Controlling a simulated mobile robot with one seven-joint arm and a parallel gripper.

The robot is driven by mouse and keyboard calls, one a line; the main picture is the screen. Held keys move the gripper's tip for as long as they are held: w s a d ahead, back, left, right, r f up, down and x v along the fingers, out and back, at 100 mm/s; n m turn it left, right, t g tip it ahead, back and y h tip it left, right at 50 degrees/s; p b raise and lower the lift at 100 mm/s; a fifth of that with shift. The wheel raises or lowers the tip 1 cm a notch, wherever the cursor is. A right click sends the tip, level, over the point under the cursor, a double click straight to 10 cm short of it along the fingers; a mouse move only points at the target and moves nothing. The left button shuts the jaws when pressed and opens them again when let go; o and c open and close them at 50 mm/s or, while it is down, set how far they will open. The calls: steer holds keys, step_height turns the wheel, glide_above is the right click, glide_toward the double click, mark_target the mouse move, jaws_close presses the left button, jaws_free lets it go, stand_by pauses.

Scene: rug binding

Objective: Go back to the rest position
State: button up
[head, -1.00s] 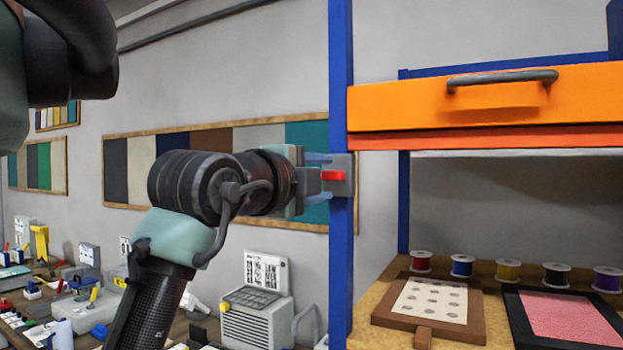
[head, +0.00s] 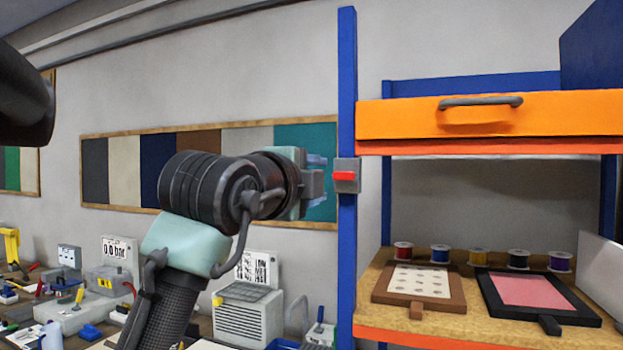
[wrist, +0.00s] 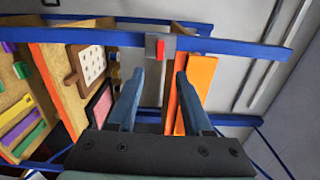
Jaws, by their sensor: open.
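My gripper (head: 318,181) is open and empty in the head view, just left of the blue rack post (head: 347,250). A grey switch box with a red switch (head: 346,176) is fixed to that post. A small gap shows between my fingers and the box. In the wrist view my gripper's two blue fingers (wrist: 155,98) stand apart. The red switch (wrist: 160,49) lies beyond and between them, clear of both fingertips.
An orange drawer (head: 490,118) with a grey handle sits in the rack at right. A shelf (head: 450,338) below bears two framed boards and several thread spools. A cluttered bench (head: 120,310) stands at lower left. Wall space above my arm is clear.

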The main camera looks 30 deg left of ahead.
steer(key=shift+s, duration=0.1)
steer(key=s+d+n+t+h+b, duration=0.15)
steer(key=d+n+t+h, duration=0.3)
steer(key=d, duration=1.55)
steer(key=s+d+n+t, duration=0.2)
steer(key=s+d+n, duration=0.2)
steer(key=s, duration=0.4)
steer(key=s+d+n+t, duration=0.3)
steer(key=s+d+n, duration=0.2)
steer(key=s+n, duration=0.2)
steer(key=shift+s+d, duration=0.2)
steer(key=shift+s, duration=0.15)
steer(key=shift+y, duration=0.25)
